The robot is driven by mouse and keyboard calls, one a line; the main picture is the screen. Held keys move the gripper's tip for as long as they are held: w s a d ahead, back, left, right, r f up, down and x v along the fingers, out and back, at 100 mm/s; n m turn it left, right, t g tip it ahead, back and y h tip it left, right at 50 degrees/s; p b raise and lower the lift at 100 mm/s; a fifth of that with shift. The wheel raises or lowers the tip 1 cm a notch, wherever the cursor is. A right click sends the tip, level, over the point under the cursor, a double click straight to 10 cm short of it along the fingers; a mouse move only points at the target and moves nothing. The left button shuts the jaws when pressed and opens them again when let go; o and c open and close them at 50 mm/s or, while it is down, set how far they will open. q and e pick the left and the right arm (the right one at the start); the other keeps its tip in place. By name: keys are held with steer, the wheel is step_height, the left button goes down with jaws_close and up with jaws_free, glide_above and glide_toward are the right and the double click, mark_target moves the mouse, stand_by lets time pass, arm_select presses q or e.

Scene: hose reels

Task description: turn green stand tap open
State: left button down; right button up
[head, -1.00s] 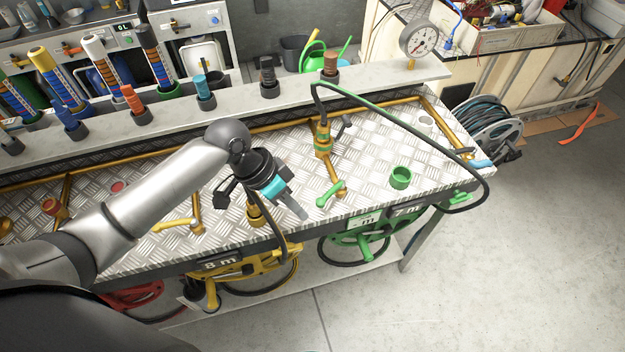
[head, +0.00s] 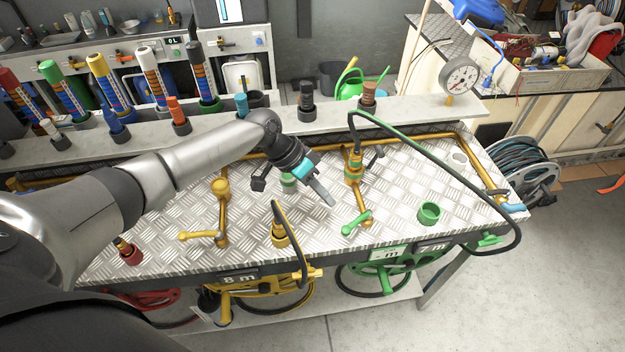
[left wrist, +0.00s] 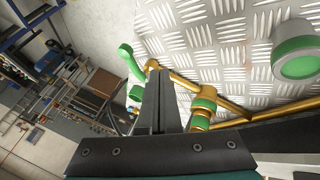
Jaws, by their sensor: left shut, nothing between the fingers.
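The green stand tap's lever handle (head: 357,222) sits on a brass pipe at the front right of the diamond-plate bench. In the left wrist view the green lever (left wrist: 131,62) is left of the fingers. My left gripper (head: 327,201) is shut and empty, to the left of the green lever and apart from it in the head view. In the left wrist view its fingers (left wrist: 161,85) lie together and hide part of the brass pipe. I cannot tell how far the lever is turned. My right gripper is not in view.
A yellow lever (head: 198,235) and a yellow hose fitting (head: 280,236) are to the left. Bare plate shows between them.

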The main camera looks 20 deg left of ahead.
mark_target(358, 221)
arm_select(q)
steer(key=d, duration=0.1)
steer(key=d+f+p, duration=0.1)
steer(key=s+d, duration=0.1)
steer(key=shift+d+f, duration=0.15)
steer(key=shift+d, duration=0.05)
steer(key=shift+s+d+f, duration=0.2)
steer(key=shift+d, duration=0.2)
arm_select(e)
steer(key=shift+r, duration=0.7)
arm_select(q)
steer(key=shift+p, duration=0.3)
